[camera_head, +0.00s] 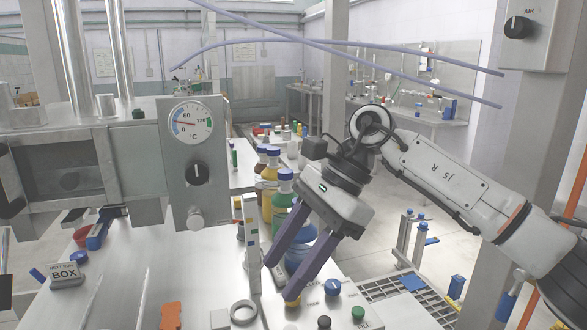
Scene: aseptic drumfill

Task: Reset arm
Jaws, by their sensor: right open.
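My right arm (450,183) comes in from the right. Its gripper (281,281) points down and to the left, with its two purple fingers apart and nothing seen between them. The fingertips are over the front part of the bench, near a light upright post with coloured marks (251,235) and a control panel with knobs. Whether the fingers touch anything there I cannot tell. The gripper partly hides a blue rounded container (299,252) behind it. My left gripper is not in view.
Several bottles with blue caps (285,187) stand close behind the gripper. A dial housing (192,130) hangs at the left. A blue knob (332,288) and a green button (358,313) sit at the front. A "NEXT RUN BOX" sign (66,272) is at the lower left. An AIR switch box (525,35) is at the upper right.

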